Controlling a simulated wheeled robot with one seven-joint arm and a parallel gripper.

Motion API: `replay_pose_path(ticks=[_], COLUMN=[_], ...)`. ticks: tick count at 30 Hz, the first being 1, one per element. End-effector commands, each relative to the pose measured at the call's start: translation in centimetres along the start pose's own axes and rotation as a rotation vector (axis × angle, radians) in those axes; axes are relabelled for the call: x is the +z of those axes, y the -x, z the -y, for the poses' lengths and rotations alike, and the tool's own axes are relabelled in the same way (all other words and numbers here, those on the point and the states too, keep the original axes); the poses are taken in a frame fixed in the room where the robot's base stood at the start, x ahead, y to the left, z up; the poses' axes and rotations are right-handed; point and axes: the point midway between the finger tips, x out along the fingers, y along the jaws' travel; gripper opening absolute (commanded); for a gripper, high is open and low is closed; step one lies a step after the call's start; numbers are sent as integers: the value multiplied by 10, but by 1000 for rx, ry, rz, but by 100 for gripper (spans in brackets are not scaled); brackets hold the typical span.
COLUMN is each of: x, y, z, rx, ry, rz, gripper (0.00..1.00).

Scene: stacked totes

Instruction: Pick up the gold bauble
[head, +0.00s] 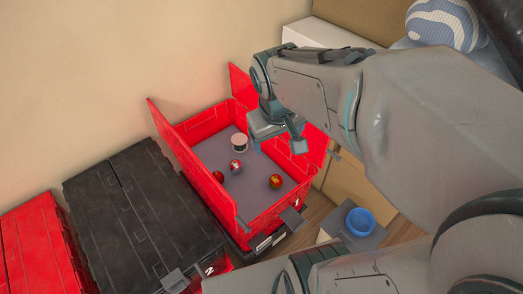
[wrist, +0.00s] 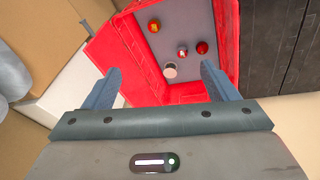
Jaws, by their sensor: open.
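An orange-gold bauble with red on it (head: 276,181) lies on the grey floor of the open red tote (head: 185,155), toward its near right side. It looks like the gold bauble, and it also shows in the wrist view (wrist: 155,26), near the top. My gripper (head: 285,142) is open and empty, above the tote's far right part. In the wrist view its two fingers (wrist: 160,70) stand wide apart, with the bauble beyond them and not between the tips. The bauble is not covered in either view.
Also in the tote are a red and white bauble (head: 235,166), a red bauble (head: 218,176) and a pale round spool or tin (head: 239,142). The tote's lid flaps stand open. A closed black tote (head: 135,220) stands at left. A blue bowl (head: 360,222) stands at right.

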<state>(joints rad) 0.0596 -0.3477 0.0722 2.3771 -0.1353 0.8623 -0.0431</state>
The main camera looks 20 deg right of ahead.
Motion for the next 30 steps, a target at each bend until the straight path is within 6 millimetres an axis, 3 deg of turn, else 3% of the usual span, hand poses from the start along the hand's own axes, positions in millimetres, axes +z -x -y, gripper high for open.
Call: replay_pose_path(ticks=[1, 11, 21, 27, 30], x=[-1, -30, -55, -66, -69], y=[-36, -164, -310, -383, -406], z=[2, -5, -7, -7, -7], rx=[12, 83, 116, 121, 121], ry=[21, 165, 317, 391, 417], rz=[12, 64, 107, 123, 126], gripper=[80, 80, 80, 80, 80])
